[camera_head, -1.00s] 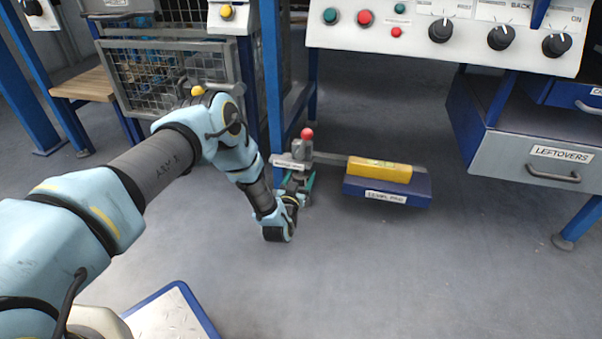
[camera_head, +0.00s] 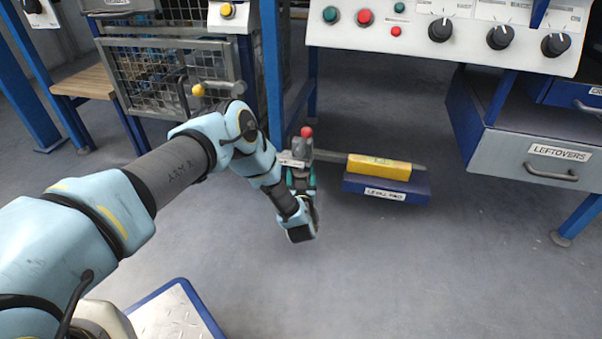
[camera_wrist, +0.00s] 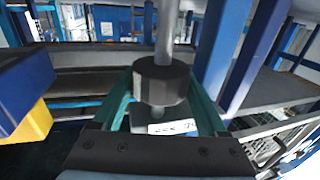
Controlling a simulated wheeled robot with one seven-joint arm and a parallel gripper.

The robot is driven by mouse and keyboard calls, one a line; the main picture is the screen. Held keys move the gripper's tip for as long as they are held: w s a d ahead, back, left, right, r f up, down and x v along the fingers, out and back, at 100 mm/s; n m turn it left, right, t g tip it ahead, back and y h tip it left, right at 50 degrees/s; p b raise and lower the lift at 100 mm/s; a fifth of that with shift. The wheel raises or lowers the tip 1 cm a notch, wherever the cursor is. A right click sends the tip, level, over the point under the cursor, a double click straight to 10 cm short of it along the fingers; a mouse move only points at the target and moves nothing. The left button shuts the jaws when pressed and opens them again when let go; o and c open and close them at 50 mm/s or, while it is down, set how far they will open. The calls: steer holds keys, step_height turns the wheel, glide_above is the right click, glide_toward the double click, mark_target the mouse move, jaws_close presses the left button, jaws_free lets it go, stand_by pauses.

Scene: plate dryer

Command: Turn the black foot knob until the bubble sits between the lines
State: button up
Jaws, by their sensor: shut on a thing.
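My gripper (camera_head: 301,182) is low at the post under the red ball, with teal fingers. In the wrist view the gripper (camera_wrist: 161,92) has a finger on either side of the black foot knob (camera_wrist: 162,80) and is shut on it. A grey rod rises from the knob's top. The yellow spirit level (camera_head: 379,168) lies on the blue level pad (camera_head: 412,189), right of my gripper. Its vial is a small greenish patch; the bubble and lines are too small to tell.
A blue frame leg (camera_head: 271,75) stands close behind my wrist. A wire cage (camera_head: 165,80) is at the back left. The control panel (camera_head: 455,40) overhangs at the top. The "LEFTOVERS" drawer (camera_head: 533,158) is at the right. The floor in front is clear.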

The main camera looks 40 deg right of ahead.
steer(key=o, duration=1.3)
steer(key=p+v, duration=0.4)
steer(key=v, duration=0.6)
steer(key=shift+s+a+p, duration=0.3)
steer(key=shift+p, duration=0.05)
